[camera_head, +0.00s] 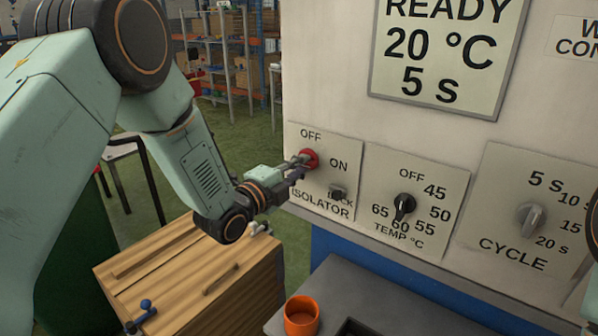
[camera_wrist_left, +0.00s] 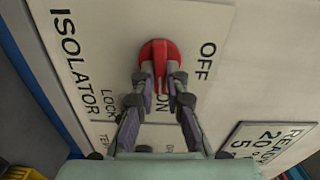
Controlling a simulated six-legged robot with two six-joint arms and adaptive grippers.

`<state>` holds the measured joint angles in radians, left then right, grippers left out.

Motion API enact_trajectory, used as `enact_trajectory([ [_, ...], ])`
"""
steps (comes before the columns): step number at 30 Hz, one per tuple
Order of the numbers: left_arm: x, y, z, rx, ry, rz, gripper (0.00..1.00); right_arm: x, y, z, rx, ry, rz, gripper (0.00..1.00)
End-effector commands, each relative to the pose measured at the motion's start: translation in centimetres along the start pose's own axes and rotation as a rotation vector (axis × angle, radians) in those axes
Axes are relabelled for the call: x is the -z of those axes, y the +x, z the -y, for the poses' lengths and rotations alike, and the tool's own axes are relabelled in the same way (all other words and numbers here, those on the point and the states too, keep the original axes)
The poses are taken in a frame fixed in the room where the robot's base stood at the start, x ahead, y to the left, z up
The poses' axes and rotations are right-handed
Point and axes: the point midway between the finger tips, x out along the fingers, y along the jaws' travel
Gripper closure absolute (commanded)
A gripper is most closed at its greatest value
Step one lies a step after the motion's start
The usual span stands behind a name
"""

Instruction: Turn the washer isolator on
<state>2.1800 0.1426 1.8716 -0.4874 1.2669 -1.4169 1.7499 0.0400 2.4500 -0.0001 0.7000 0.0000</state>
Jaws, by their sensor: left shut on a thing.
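The washer isolator is a red rotary switch (camera_head: 308,158) on a white plate (camera_head: 345,185) marked OFF above, ON to the right and LOCK below. In the left wrist view the red switch (camera_wrist_left: 159,50) shows its raised handle lined up toward the ON mark, with OFF off to one side. My left gripper (camera_head: 299,166) reaches the switch from the left. In the left wrist view its fingertips (camera_wrist_left: 160,81) straddle the handle, shut on it. The fingers cover part of the ON mark there. My right gripper is out of view.
A TEMP knob (camera_head: 404,206) and a CYCLE knob (camera_head: 531,219) sit to the right on the same panel. A display (camera_head: 450,50) reads READY. An orange cup (camera_head: 301,316) stands below on a grey surface; a wooden cabinet (camera_head: 190,270) stands under my left arm.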

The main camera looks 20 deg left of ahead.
Motion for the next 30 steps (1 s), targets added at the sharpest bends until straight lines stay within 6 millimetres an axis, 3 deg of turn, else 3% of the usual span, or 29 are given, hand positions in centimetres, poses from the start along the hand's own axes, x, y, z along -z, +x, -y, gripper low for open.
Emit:
enact_trajectory([
  [23, 0.17, -0.19, -0.6, -0.014, 0.101, -0.004, 1.0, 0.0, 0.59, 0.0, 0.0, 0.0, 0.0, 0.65],
  [24, 0.17, -0.2, -0.61, -0.014, 0.101, -0.004, 0.87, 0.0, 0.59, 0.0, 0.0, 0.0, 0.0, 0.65],
  [30, 0.12, -0.14, -0.48, -0.011, 0.101, -0.003, 0.7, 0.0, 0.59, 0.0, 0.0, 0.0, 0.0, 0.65],
])
